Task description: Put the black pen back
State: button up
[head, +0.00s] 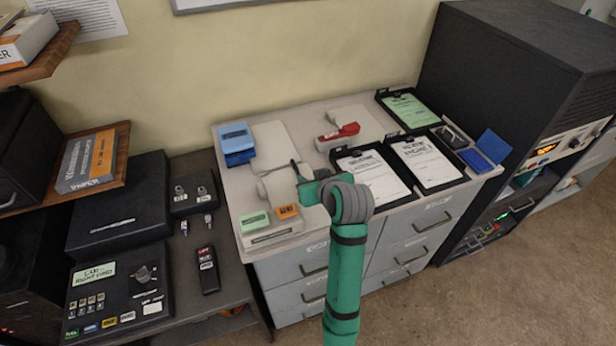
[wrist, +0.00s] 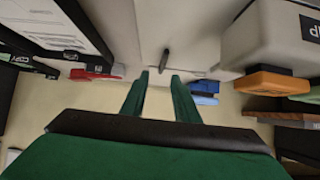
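My gripper (head: 302,181) is green and hangs over the middle of the pale console top (head: 240,190). In the wrist view its two fingers (wrist: 160,78) stand apart with nothing visible between them. A small, slim dark thing (wrist: 165,60) shows just beyond the fingertips against a pale surface. It may be the black pen, but it is too small to be sure. In the head view I cannot pick out the pen; my gripper and arm cover part of the top there.
A red stapler-like thing (head: 344,132) lies behind my gripper. A blue box (head: 236,137) is at the back left. Clipboards (head: 427,162) fill the right side. A tall black cabinet (head: 500,75) stands beyond.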

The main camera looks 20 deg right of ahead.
jog(key=v, duration=0.8)
jog(key=shift+s+a+r, duration=0.15)
jog(key=shift+s+r, duration=0.05)
jog(key=shift+s, duration=0.1)
